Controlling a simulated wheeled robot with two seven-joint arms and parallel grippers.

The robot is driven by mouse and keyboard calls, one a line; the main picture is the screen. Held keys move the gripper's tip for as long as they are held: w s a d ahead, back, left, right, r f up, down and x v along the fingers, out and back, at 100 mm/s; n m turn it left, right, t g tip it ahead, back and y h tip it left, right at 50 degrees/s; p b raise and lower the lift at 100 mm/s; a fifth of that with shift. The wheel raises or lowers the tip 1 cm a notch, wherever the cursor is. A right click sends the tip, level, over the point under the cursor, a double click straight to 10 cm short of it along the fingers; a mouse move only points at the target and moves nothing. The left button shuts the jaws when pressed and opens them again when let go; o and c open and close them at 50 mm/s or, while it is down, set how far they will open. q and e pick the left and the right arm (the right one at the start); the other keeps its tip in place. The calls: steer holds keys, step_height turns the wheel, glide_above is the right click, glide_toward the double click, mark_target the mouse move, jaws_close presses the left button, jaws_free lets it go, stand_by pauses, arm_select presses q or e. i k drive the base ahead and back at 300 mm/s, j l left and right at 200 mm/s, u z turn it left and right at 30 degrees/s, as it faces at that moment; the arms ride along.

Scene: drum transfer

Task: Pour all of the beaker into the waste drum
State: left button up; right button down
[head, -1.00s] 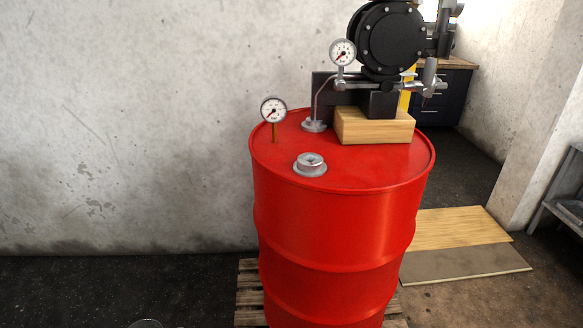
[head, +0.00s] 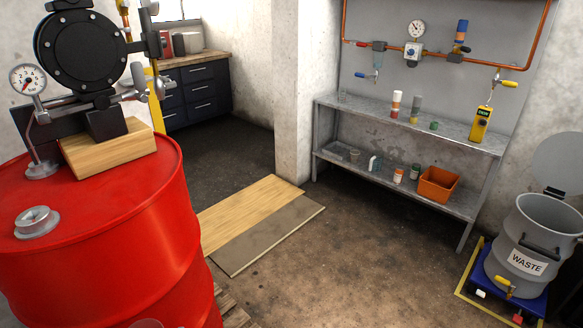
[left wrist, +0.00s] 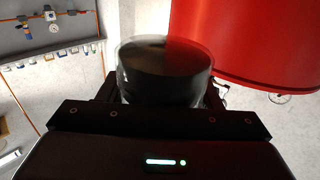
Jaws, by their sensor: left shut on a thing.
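The waste drum (head: 530,235) is a grey open-topped drum labelled WASTE at the right of the head view. Its round lid (head: 560,158) stands raised behind the opening. In the left wrist view my left gripper (left wrist: 163,98) is shut on a clear beaker (left wrist: 165,58), with one finger on each side. The beaker looks dark inside, but I cannot tell its fill level. My right gripper is in neither view.
A large red drum (head: 110,250) with a pump and gauges stands at the left. A metal shelf (head: 400,125) holds bottles and an orange bin (head: 438,184). The waste drum stands on a blue platform (head: 530,302). Flat boards (head: 250,205) lie on otherwise clear floor.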

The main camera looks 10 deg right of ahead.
mark_target(540, 232)
steer(key=i+l+z, duration=0.15)
steer(key=z, duration=0.3)
steer(key=i+l+z, duration=0.2)
steer(key=z, duration=0.3)
steer(key=i+l+z, duration=0.1)
steer(key=i+z, duration=0.15)
steer(key=z, duration=0.2)
steer(key=i+z, duration=0.4)
steer(key=i+j+z, duration=0.15)
steer(key=i+z, duration=0.25)
steer(key=i+j+z, duration=0.25)
steer(key=z, duration=0.15)
steer(key=i+j+z, duration=0.2)
steer(key=i+j, duration=1.35)
steer(key=j, duration=0.1)
